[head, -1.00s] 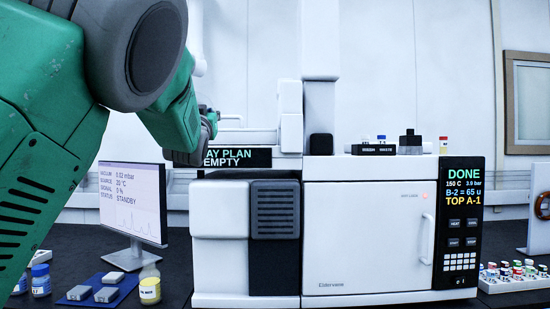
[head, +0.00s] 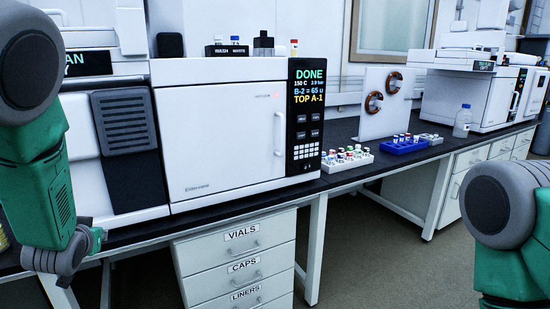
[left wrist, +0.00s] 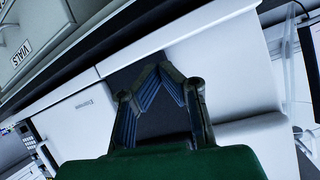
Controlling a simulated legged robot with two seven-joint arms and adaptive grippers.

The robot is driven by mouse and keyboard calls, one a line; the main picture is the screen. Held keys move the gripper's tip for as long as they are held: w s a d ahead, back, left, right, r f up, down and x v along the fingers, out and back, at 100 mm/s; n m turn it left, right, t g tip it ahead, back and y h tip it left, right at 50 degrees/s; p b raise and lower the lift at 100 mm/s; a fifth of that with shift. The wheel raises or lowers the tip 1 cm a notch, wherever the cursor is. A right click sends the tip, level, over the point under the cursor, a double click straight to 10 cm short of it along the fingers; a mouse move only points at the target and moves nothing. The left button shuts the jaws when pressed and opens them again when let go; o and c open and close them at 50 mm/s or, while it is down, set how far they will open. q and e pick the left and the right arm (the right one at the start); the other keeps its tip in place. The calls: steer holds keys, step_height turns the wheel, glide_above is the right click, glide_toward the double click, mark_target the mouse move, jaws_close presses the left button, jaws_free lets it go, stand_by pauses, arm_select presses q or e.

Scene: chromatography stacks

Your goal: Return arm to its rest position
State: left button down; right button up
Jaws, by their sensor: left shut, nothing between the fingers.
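My left arm (head: 38,190) hangs down at the left edge of the head view, its green links in front of the left part of the white instrument. My left gripper is hidden behind or below the arm in the head view. In the left wrist view the left gripper (left wrist: 160,72) is shut with its fingertips together and nothing between them. The white instrument fills the space beyond it. My right arm (head: 505,215) shows at the lower right of the head view; its gripper is out of frame.
The white instrument (head: 225,130) with its lit panel (head: 307,110) stands on the dark bench. A vial rack (head: 347,158) and a blue rack (head: 404,145) sit to its right. Drawers (head: 235,250) stand below the bench. Open floor (head: 375,250) lies between bench and right arm.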

arm_select(q)
steer(key=s+d+f+m+g+h, duration=0.1)
steer(key=s+d+f+g, duration=0.25)
steer(key=s+f, duration=0.6)
steer(key=s+d+f+m+g+h, duration=0.1)
steer(key=s+d+f+g+h, duration=0.1)
steer(key=s+d+f, duration=0.5)
steer(key=s+d+f+g, duration=0.1)
steer(key=s+d+f, duration=0.1)
steer(key=s, duration=0.5)
steer(key=s+d+f+g+h, duration=0.1)
steer(key=s+d+f+g, duration=0.1)
steer(key=s+f, duration=0.2)
steer(key=s+d+f+g+h, duration=0.1)
steer(key=s+d+f+g, duration=0.1)
steer(key=s, duration=0.9)
steer(key=shift+d+f+m, duration=0.4)
steer(key=shift+d+f, duration=0.05)
steer(key=shift+f, duration=0.2)
steer(key=shift+g, duration=0.25)
